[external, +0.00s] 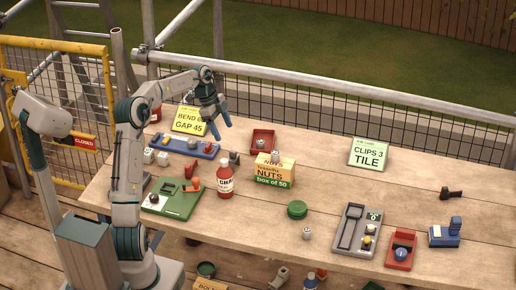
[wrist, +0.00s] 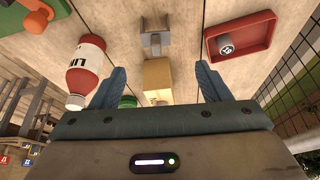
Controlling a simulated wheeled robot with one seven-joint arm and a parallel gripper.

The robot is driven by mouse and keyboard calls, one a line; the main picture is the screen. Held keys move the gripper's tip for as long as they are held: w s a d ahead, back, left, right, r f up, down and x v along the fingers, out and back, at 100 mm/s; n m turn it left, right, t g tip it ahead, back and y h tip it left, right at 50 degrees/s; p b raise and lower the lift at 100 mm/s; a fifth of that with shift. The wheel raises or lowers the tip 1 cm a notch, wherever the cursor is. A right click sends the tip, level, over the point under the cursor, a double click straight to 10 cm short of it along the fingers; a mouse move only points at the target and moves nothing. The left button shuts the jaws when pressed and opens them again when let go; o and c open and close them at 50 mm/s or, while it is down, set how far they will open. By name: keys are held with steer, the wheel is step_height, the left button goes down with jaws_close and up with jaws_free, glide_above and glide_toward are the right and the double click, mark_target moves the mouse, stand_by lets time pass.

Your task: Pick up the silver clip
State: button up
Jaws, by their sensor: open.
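A small grey bracket-like piece (external: 234,158) stands on the table between the red-and-white bottle and the red tray. It also shows at the top middle of the wrist view (wrist: 155,40). It is probably the silver clip, though it looks dull grey and small. My gripper (external: 217,129) is open and empty, pointing down above the table near the yellow card. In the wrist view its two blue fingers (wrist: 160,70) are spread apart, and the grey piece lies beyond their tips, apart from them.
The bottle (external: 225,182) and the box of nuts (external: 272,171) stand close to the grey piece. The red tray (external: 262,135) holds a nut. A blue rack (external: 184,146) and a green board (external: 173,199) lie to the left. The table's right-centre has free room.

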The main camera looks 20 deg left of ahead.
mark_target(232, 157)
steer(key=x, duration=0.7)
steer(key=shift+s+d+f, duration=0.1)
steer(key=shift+d+f, duration=0.05)
steer(key=shift+f, duration=0.25)
steer(key=x, duration=0.4)
steer(key=shift+s+a+f+p, duration=0.15)
steer(key=shift+s+a+p, duration=0.1)
steer(key=shift+a+p, duration=0.15)
steer(key=shift+d+f, duration=0.3)
steer(key=shift+f, duration=0.2)
steer(key=c, duration=1.1)
